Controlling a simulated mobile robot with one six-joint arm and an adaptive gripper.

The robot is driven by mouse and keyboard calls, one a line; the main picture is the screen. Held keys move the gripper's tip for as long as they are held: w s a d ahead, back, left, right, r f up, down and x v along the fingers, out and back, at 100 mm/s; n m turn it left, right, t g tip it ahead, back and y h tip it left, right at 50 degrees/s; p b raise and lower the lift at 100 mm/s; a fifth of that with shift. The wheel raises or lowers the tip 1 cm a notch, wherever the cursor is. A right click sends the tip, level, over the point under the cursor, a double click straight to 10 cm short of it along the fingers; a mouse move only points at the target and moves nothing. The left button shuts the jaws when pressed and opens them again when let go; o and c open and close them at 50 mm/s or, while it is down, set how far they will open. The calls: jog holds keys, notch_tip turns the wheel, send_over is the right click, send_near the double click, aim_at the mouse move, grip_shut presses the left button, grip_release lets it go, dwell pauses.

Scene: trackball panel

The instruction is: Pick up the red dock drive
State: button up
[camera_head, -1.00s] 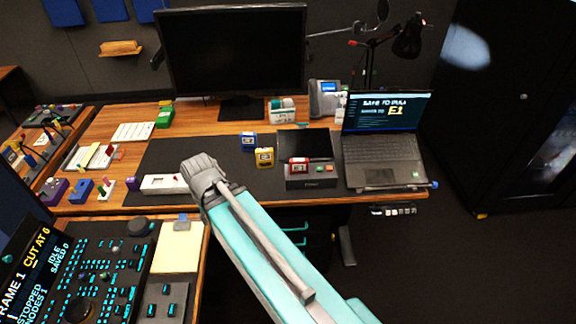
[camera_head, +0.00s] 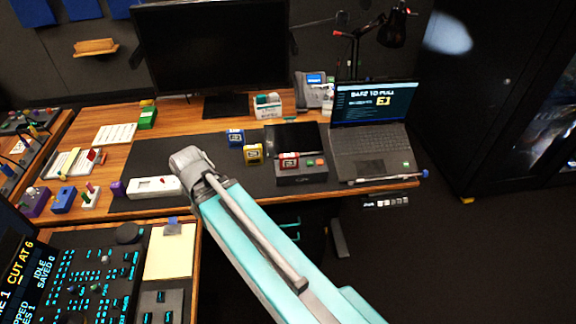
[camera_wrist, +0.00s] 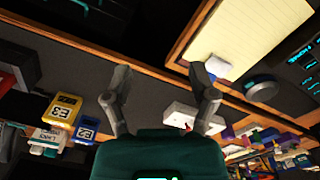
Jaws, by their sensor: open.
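The red dock drive (camera_head: 289,160) sits upright in the front left of a dark dock box (camera_head: 302,176), left of the laptop. A yellow drive (camera_head: 253,154) and a blue drive (camera_head: 235,138) stand on the dark desk mat to its left. In the wrist view, the yellow drive marked E3 (camera_wrist: 63,109) and the blue one marked E2 (camera_wrist: 86,130) show left of my gripper (camera_wrist: 163,82). My gripper is open with nothing between its fingers.
A white device (camera_head: 153,187) lies on the mat left of my arm. The laptop (camera_head: 372,140) stands right of the dock, and a monitor (camera_head: 215,45) rises behind. A control panel (camera_head: 85,270) and yellow notepad (camera_head: 170,250) are in front. The mat's middle is clear.

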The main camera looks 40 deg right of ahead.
jog(key=w+d+f+m+g+h+b, duration=0.1)
jog(key=w+d+f+m+h+b, duration=0.25)
jog(key=d, duration=0.25)
jog(key=m+g+h+b, duration=0.7)
jog(key=m+h+b, duration=0.3)
jog(key=m, duration=1)
send_near(289, 157)
jog(key=w+a+r+y+b, duration=0.1)
jog(key=w+a+y, duration=0.1)
jog(key=shift+w+a+h, duration=0.15)
jog(key=shift+h, duration=0.1)
jog(key=b+x, duration=0.2)
jog(key=x, duration=0.6)
jog(key=shift+d+f+b, duration=0.15)
jog(key=shift+d+b, duration=0.15)
jog(key=shift+b, duration=0.05)
jog(key=shift+w+b+x, duration=0.2)
jog(key=shift+b+x, duration=0.45)
jog(key=shift+x, duration=2)
